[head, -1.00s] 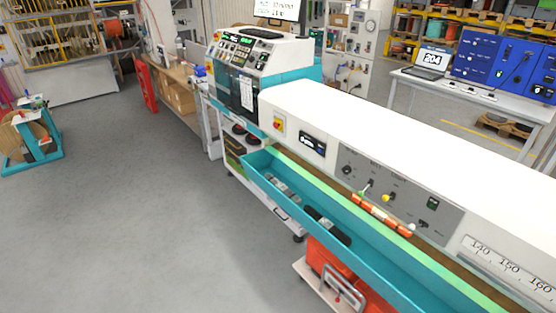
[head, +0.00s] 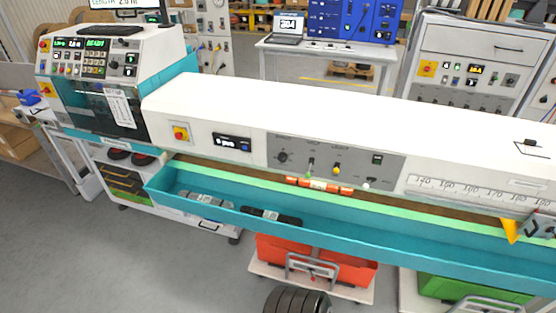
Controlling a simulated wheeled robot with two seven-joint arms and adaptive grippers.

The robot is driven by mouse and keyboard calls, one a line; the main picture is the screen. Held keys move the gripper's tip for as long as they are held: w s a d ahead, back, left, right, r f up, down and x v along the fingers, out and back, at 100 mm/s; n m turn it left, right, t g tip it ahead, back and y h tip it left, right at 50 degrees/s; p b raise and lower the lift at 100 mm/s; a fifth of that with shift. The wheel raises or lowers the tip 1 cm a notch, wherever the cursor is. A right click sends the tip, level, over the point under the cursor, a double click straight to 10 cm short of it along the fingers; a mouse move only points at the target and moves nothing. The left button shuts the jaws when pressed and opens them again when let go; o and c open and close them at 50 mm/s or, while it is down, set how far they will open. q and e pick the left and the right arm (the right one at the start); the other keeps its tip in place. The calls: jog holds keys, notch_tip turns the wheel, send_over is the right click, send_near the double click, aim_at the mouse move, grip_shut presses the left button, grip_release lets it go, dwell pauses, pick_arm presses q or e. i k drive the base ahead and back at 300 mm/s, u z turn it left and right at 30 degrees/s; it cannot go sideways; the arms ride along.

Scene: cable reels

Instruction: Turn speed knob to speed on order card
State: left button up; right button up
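A black rotary knob (head: 283,157) sits at the left of the grey control panel (head: 333,162) on the front of the long white machine. The knob's scale is too small to read. A white printed sheet (head: 122,108) hangs on the machine at the left; its text is unreadable, and I cannot tell whether it is the order card. Neither of my grippers shows in the head view.
A teal trough (head: 340,230) runs along the machine front, holding dark and grey items. Red bins (head: 320,268), a green bin (head: 460,289) and a black ribbed roll (head: 297,301) are low in front. Grey floor is clear at lower left.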

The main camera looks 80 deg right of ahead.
aim_at(283, 156)
jog(key=z, duration=0.65)
jog(key=i, duration=0.8)
jog(key=z, duration=0.9)
